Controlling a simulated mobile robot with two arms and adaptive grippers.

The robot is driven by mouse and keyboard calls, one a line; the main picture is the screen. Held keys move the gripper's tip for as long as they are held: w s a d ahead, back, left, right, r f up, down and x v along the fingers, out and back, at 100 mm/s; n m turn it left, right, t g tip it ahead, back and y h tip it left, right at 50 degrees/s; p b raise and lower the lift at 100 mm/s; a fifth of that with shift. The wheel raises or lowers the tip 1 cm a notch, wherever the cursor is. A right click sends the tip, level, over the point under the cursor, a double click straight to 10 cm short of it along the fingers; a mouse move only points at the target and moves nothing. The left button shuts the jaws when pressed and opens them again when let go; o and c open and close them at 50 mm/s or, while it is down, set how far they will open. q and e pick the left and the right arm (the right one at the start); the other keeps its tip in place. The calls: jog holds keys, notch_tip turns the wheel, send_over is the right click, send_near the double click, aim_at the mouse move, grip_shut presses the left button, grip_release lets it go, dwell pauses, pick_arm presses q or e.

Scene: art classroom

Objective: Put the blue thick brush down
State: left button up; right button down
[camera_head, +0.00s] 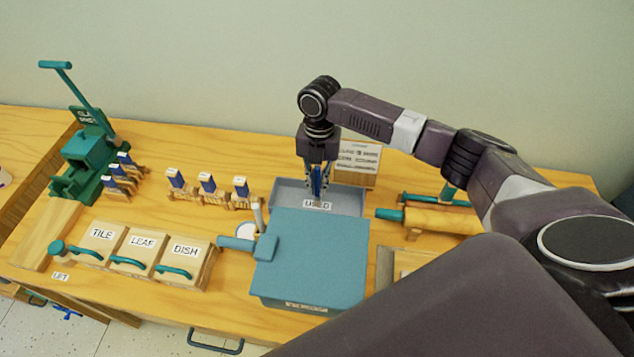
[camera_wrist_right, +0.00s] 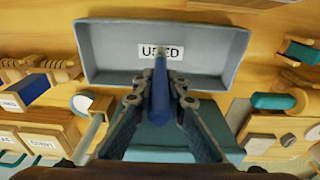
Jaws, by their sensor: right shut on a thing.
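The blue thick brush (camera_wrist_right: 160,98) is held between the fingers of my right gripper (camera_head: 317,184). In the right wrist view it points away from the camera, its pale tip in front of the "USED" label. A grey-blue tray labelled USED (camera_head: 346,202) lies below the gripper, behind the blue-lidded box; it also shows in the right wrist view (camera_wrist_right: 105,52). The tray looks empty. The brush appears to be over the tray; whether it touches the bottom I cannot tell. My left gripper is not in view.
A blue-lidded box (camera_head: 312,255) stands in front of the tray. A small sign (camera_head: 357,160) stands behind it. Several blue blocks on wooden racks (camera_head: 208,185) are to the left, and a wooden roller (camera_head: 440,220) to the right. Boxes labelled TILE, LEAF, DISH (camera_head: 143,241) line the front left.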

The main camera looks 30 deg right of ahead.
jog(key=shift+f, duration=0.1)
jog(key=c, duration=2)
grip_release()
jog(key=shift+o, duration=0.2)
jog(key=r+b, duration=0.1)
jog(key=r, duration=0.2)
jog(key=r+b, duration=0.1)
jog(key=r, duration=0.3)
jog(key=w+r+b, duration=0.1)
jog(key=r, duration=0.3)
jog(key=shift+d, duration=0.3)
jog(key=shift+r, duration=0.65)
jog(key=shift+s, duration=0.1)
